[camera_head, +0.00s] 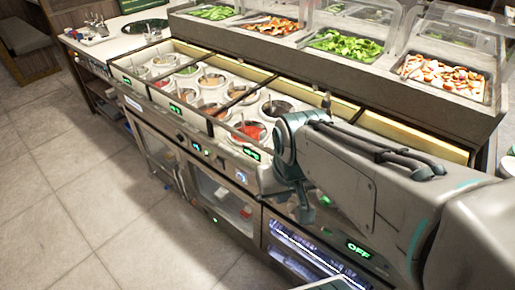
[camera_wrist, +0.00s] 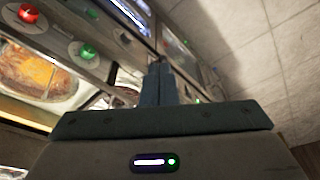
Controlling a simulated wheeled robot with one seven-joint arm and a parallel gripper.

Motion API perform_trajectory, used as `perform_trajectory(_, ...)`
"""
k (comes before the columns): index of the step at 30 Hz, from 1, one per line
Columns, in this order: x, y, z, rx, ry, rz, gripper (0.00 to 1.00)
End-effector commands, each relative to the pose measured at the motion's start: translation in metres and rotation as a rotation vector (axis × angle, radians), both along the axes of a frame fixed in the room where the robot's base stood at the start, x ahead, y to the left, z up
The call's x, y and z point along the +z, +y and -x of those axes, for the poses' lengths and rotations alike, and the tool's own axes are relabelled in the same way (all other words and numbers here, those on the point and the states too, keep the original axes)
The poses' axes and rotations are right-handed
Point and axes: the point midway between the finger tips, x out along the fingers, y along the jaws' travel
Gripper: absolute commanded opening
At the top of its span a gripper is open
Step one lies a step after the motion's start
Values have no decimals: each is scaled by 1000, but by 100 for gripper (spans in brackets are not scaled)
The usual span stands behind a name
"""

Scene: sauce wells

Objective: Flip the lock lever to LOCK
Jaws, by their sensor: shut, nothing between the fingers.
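My gripper (camera_wrist: 158,66) is shut and empty in the wrist view, its dark fingers pressed together and pointing at the counter's front panel. In the head view my arm covers much of the right part of the counter, and the fingertips cannot be made out. The front panel (camera_wrist: 55,28) carries a red round button (camera_wrist: 28,12), a green round button (camera_wrist: 87,51) and a small dark knob (camera_wrist: 123,38). I cannot pick out the lock lever or a LOCK mark for sure; the fingers hide part of the panel. Contact between fingertips and panel cannot be told.
The counter holds sauce wells (camera_head: 211,81) with several pots. Salad trays (camera_head: 342,44) stand behind clear guards at the back. Glass-fronted cabinets (camera_head: 215,196) and a lit OFF display (camera_head: 358,249) are below. The tiled floor (camera_head: 70,190) at the left is clear.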

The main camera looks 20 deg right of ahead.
Motion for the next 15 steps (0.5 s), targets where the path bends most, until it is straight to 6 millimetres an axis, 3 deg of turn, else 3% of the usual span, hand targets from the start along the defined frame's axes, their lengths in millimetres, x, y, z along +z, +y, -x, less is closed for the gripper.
perform_trajectory(10, -1, 0, -1, -3, 1, 0, 0)
perform_trajectory(15, -10, -2, -20, -72, 28, 0, 0)
